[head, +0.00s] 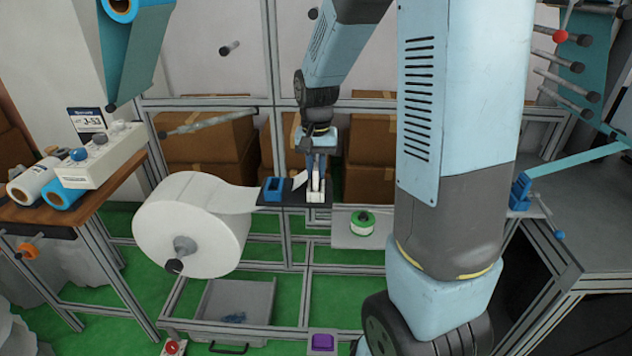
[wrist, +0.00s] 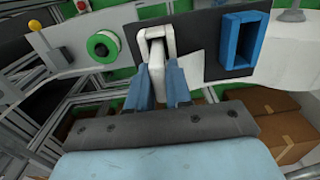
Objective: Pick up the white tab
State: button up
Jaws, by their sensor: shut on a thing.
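The white tab (wrist: 156,72) is a narrow upright piece set in a white bracket (wrist: 169,33) on a dark plate (wrist: 196,36). My gripper (wrist: 158,84) has its two blue fingers on either side of the tab, shut on it. In the head view my gripper (head: 317,168) reaches down over the same dark plate, at the white bracket (head: 316,196). The tab's lower part is partly hidden by the bracket and fingers.
A blue rectangular frame (wrist: 243,42) stands beside the bracket on the plate. A large white roll (head: 190,220) feeds a sheet to the plate from the left. A green spool (head: 362,222) sits to the right. A grey bin (head: 236,300) is below.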

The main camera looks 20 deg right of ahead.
jog(key=shift+r, duration=0.1)
grip_shut()
jog(key=shift+r, duration=0.25)
notch_tip(320, 180, up, 2)
jog(key=shift+r, duration=0.15)
jog(key=s+a+r, duration=0.4)
jog(key=s+r, duration=0.6)
jog(key=s, duration=0.3)
jog(key=shift+s+a, duration=0.2)
